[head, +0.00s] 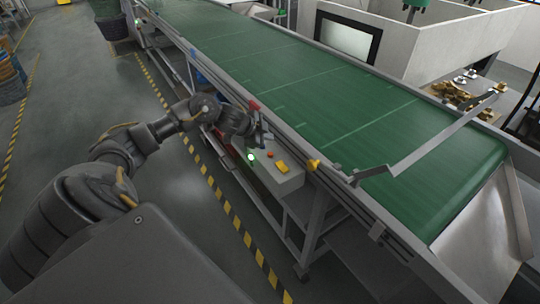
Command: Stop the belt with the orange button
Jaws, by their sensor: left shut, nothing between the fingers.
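A grey control box (287,183) is fixed to the near side of the conveyor. On its top are a small orange button (270,155), a larger yellow block-shaped control (282,167) and a lit green lamp (251,157). The green belt (340,95) runs from the upper left to the lower right. My left gripper (262,136) is shut and empty. It is at the far end of the box, just above and beyond the orange button in the picture; I cannot tell whether it touches the box. My right gripper is not in view.
The conveyor's metal side rail (225,78) borders the belt, with an orange-yellow knob (313,164) on it. A metal guide bar (425,145) crosses the belt's near end. Brass-coloured parts (455,92) lie on a table behind. Floor left of the striped line is mostly clear.

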